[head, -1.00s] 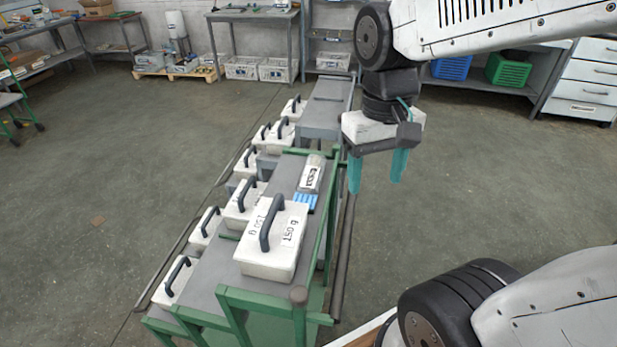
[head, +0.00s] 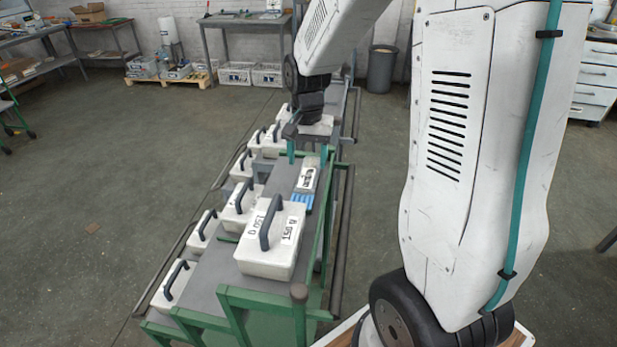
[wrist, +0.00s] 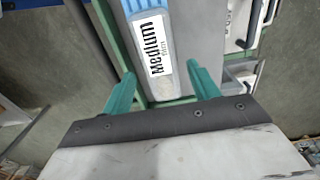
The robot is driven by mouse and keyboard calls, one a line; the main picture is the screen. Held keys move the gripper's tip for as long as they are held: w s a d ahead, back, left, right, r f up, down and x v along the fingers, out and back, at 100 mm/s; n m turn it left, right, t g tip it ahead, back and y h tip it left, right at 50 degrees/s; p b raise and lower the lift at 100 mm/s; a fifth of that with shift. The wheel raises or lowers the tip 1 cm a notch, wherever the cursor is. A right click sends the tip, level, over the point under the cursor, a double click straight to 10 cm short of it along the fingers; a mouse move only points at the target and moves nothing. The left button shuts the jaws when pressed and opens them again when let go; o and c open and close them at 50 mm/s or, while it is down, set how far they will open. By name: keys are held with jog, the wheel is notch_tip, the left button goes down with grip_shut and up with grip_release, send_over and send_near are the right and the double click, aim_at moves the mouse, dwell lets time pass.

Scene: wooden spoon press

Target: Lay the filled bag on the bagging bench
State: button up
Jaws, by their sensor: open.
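A clear bag with a white label reading "Medium" (head: 306,180) lies on the grey top of a green-framed stand (head: 219,284). It also shows in the wrist view (wrist: 156,45), where its near end has pale grey contents. My gripper (head: 309,153) is at the far end of the bag. In the wrist view my gripper (wrist: 161,72) is open, its two teal fingers apart on either side of the bag's near end. I cannot tell whether they touch it. Which bench is the bagging bench is not clear.
A white handled block marked 150 g (head: 270,240) stands on the near end of the stand. Several similar blocks (head: 240,212) line its left side. A green rail runs along the right. A work table (head: 247,20) stands at the back. Open floor lies left.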

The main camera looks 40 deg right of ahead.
aim_at(308, 172)
jog(key=f, duration=0.4)
jog(key=shift+d+f, duration=0.2)
jog(key=shift+f, duration=0.05)
jog(key=shift+c, duration=0.3)
jog(key=c, duration=0.8)
jog(key=shift+o, duration=0.2)
jog(key=shift+r, duration=0.15)
